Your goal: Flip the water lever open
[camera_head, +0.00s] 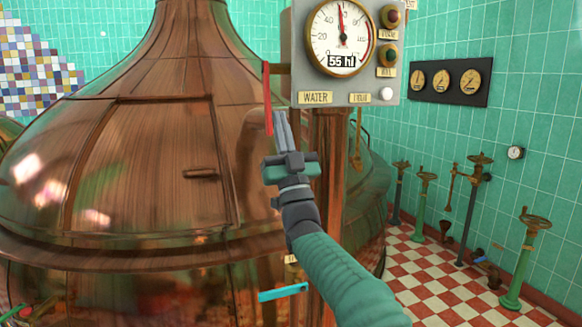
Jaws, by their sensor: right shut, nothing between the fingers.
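The red lever (267,98) hangs upright at the left side of the grey gauge box, which carries a WATER label (316,98). My right gripper (281,122) is shut and empty, with its fingers pointing up. In the picture its fingertips lie right beside the lower end of the red lever; I cannot tell whether they touch. My left gripper is not in view.
A large copper kettle (130,150) fills the left side. The gauge box (300,60) stands on a copper post (328,180). A blue handle (283,292) is low in front of the kettle. Valve wheels on stands (522,262) line the right wall above a checkered floor (440,290).

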